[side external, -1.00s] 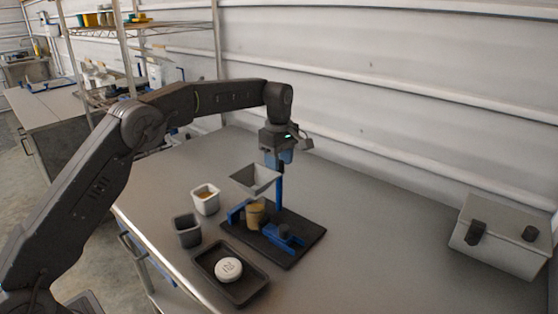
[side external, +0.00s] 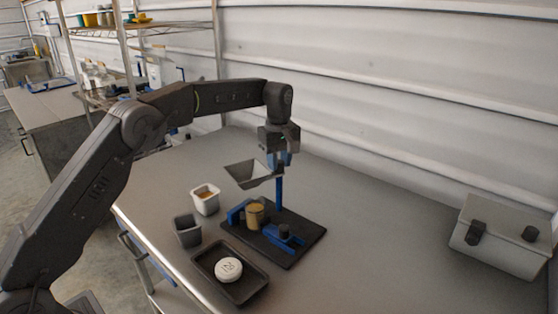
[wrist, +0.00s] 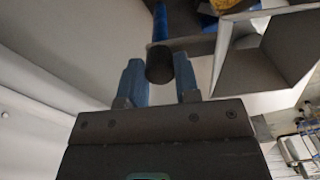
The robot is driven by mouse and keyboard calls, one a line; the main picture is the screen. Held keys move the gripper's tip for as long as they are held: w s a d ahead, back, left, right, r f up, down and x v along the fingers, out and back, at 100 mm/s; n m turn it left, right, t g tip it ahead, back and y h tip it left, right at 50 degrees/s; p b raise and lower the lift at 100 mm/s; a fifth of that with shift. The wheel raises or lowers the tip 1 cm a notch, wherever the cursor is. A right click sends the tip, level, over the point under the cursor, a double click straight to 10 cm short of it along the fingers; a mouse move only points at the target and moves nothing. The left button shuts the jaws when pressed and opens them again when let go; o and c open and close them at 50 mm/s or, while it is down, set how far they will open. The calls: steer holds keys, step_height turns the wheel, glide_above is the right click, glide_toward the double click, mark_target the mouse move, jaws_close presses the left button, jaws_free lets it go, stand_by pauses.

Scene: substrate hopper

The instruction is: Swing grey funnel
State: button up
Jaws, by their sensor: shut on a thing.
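The grey funnel (side external: 248,174) is a square open hopper held out to the left of a blue post (side external: 279,192) on a black base plate (side external: 312,232). In the wrist view the funnel (wrist: 262,62) is at the upper right. My gripper (side external: 281,160) is at the top of the post. In the wrist view its blue fingers (wrist: 160,82) are shut on a dark round knob (wrist: 159,62). A tan cup (side external: 254,214) stands on the base plate between blue brackets, left of the post and below the funnel.
A white cup with orange-brown contents (side external: 205,204) and a dark grey cup (side external: 186,236) stand left of the plate. A black tray (side external: 244,292) with a white round lid (side external: 228,269) is in front. A grey box (side external: 501,238) stands far right; the table between is clear.

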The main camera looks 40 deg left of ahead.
steer(key=m, duration=1.4)
steer(key=o, duration=0.7)
steer(key=shift+c, duration=0.2)
steer(key=shift+r, duration=3.5)
